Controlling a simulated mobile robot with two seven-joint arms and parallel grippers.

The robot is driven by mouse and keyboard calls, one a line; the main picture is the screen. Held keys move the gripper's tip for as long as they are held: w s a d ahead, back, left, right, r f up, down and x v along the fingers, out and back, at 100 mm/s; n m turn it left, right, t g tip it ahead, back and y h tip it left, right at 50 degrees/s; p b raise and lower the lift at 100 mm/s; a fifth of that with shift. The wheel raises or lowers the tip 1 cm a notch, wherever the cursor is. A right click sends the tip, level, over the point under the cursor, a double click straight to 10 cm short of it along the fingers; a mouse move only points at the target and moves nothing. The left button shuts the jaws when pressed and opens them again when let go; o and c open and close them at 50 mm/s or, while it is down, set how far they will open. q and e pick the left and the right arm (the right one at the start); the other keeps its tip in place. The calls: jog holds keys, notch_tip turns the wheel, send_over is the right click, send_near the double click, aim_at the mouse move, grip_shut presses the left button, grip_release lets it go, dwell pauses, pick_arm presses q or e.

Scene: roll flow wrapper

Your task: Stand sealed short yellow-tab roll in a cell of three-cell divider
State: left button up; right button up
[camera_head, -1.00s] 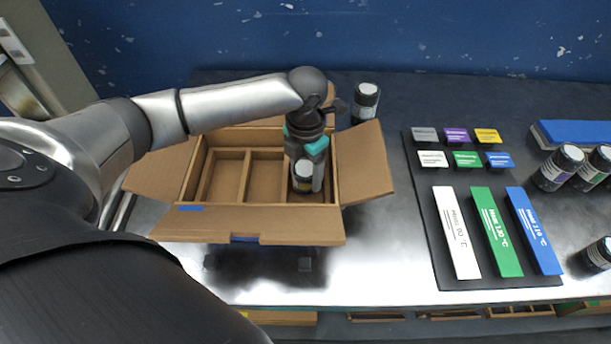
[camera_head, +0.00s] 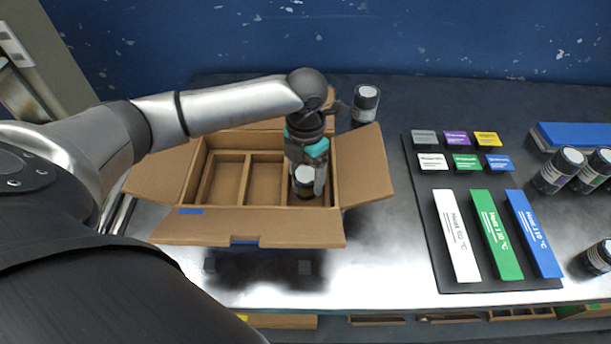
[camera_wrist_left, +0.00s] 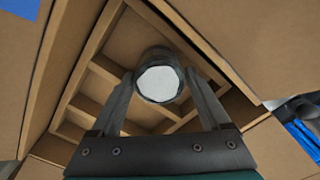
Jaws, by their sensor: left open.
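The short roll (camera_head: 304,183), dark with a white top, stands about upright in the right cell of the three-cell divider (camera_head: 249,171), inside the open cardboard box (camera_head: 250,228). Its yellow tab cannot be made out now. My left gripper (camera_head: 308,172) is over that cell, pointing down, with its fingers open on either side of the roll. In the left wrist view the roll's round white end (camera_wrist_left: 158,83) shows between the two spread fingers (camera_wrist_left: 160,95). The roll's lower end is hidden. The middle and left cells look empty. My right gripper is not in view.
A dark roll (camera_head: 365,104) stands behind the box. The box flaps spread outward, with the right flap (camera_head: 364,165) near my gripper. To the right lie a board with coloured tabs and heat strips (camera_head: 490,235), a blue pad (camera_head: 575,134) and several more rolls (camera_head: 557,169).

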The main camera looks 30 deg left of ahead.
aim_at(306, 174)
pick_arm(q)
notch_tip(306, 174, up, 11)
jog(key=p, duration=0.2)
dwell(0.5)
